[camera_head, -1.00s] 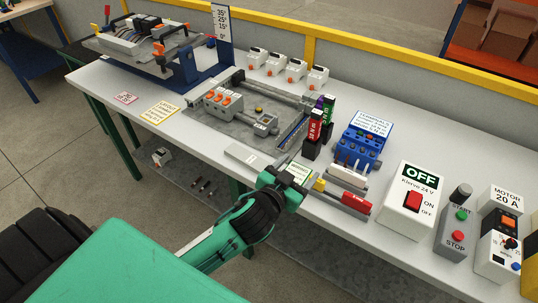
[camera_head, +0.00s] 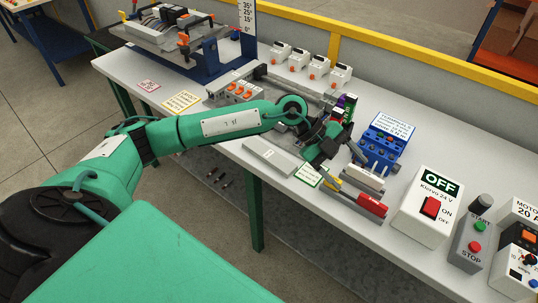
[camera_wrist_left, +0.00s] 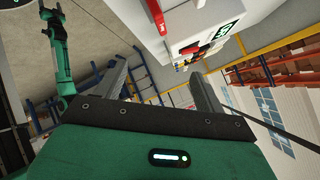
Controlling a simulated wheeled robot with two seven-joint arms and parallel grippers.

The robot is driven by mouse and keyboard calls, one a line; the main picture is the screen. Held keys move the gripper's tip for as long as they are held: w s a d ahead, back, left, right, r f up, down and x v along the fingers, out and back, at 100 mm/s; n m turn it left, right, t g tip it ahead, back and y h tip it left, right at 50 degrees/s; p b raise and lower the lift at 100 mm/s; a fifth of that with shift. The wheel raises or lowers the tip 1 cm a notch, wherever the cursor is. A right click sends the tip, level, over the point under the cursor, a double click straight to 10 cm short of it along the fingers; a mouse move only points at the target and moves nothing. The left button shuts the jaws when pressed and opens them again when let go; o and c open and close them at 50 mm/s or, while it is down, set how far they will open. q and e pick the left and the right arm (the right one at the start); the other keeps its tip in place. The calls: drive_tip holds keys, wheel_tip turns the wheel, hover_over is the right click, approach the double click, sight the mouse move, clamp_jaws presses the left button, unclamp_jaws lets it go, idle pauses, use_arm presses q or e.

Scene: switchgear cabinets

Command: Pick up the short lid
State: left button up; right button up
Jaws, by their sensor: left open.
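I cannot tell for sure which piece is the short lid. A flat light-grey plate (camera_head: 271,157), possibly a lid, lies near the table's front edge in the head view. My left gripper (camera_head: 326,156) is just right of it, above the table beside a small white-green card. Its arm reaches in from the left across the table's front. In the left wrist view the two fingers (camera_wrist_left: 158,70) are spread, with nothing between them. My right gripper is not in the head view.
Right of my left gripper are a red bar (camera_head: 371,204), a blue terminal block (camera_head: 379,150) and the white OFF box (camera_head: 424,207). A green-and-red module pair stands close behind it. Four-legged table edge runs along the front.

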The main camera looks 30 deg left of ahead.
use_arm(q)
drive_tip(key=w+a+f+n+y, duration=0.25)
drive_tip(key=a+y, duration=0.25)
drive_tip(key=a, duration=0.6)
wheel_tip(320, 180, up, 3)
drive_tip(key=n+y, duration=0.3)
drive_tip(key=y, duration=0.3)
hover_over(269, 153)
drive_tip(key=shift+g, duration=0.4)
drive_tip(key=f, duration=0.2)
drive_tip(key=f+p, duration=0.1)
drive_tip(key=f, duration=0.2)
drive_tip(key=f+p, duration=0.1)
drive_tip(key=f, duration=0.1)
drive_tip(key=shift+s+a+f, duration=0.2)
drive_tip(key=shift+s+f, duration=0.05)
drive_tip(key=shift+f, duration=0.15)
drive_tip(key=f+p, duration=0.2)
drive_tip(key=f, duration=0.1)
drive_tip(key=f+p, duration=0.1)
drive_tip(key=shift+w+d+f, duration=0.1)
drive_tip(key=shift+d+f, duration=0.1)
drive_tip(key=shift+d, duration=0.05)
drive_tip(key=shift+f, duration=0.6)
drive_tip(key=c, duration=1.1)
drive_tip(key=shift+r, duration=0.1)
